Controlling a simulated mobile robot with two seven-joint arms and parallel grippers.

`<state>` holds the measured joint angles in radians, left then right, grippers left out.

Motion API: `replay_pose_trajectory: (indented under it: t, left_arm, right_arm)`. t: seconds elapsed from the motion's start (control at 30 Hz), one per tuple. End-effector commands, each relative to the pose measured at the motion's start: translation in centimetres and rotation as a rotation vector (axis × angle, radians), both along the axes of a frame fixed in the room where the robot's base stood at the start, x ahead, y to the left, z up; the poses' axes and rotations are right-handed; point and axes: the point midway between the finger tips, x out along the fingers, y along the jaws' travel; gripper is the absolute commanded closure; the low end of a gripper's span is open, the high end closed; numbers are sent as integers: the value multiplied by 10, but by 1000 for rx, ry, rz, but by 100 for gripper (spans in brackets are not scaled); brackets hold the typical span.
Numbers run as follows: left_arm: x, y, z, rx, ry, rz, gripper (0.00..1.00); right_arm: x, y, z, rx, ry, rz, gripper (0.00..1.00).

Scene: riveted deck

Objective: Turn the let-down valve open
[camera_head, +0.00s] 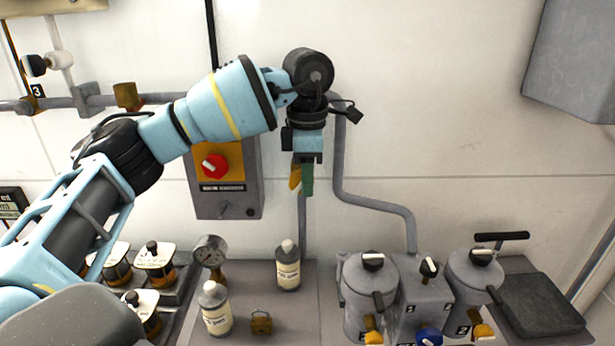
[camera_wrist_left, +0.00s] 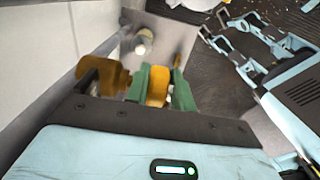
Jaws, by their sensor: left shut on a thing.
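My left gripper (camera_head: 303,180) points down in front of the wall, at the top of a thin vertical pipe (camera_head: 302,225). Its green fingers are shut on an orange-yellow piece, which shows between them in the left wrist view (camera_wrist_left: 157,86). In the head view only a sliver of this piece (camera_head: 295,177) shows beside the green finger. It looks like a valve handle, but no label is readable, so I cannot tell for sure that it is the let-down valve. A brass-coloured part (camera_wrist_left: 102,75) sits left of the fingers in the wrist view. My right gripper is not in view.
A grey panel with a red knob (camera_head: 214,166) is on the wall behind my left arm. Below stand two bottles (camera_head: 288,268), a gauge (camera_head: 210,252) and a brass padlock-like piece (camera_head: 262,322). Grey canisters (camera_head: 372,295) with yellow and blue knobs stand at right.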

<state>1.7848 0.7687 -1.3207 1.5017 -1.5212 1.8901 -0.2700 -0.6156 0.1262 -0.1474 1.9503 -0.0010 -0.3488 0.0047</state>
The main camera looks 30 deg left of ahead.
Motion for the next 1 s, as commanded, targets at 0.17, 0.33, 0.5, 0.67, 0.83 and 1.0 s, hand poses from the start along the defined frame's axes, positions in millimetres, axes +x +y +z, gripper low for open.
replay_pose_trajectory:
  t: [0.17,0.33,0.5,0.67,0.83,1.0]
  left_arm:
    - [0,0,0,-14,-8,0,99]
    - [-1,1,0,-67,-41,1,99]
    - [-1,3,2,-162,-101,2,99]
    - [-3,4,3,-271,-167,1,99]
    - [-3,6,3,-379,-233,2,99]
    - [-4,7,4,-465,-287,1,99]
  right_arm:
    - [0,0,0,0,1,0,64]
    - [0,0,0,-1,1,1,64]
    - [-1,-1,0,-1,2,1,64]
    - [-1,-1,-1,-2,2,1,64]
    - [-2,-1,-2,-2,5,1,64]
    - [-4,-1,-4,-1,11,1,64]
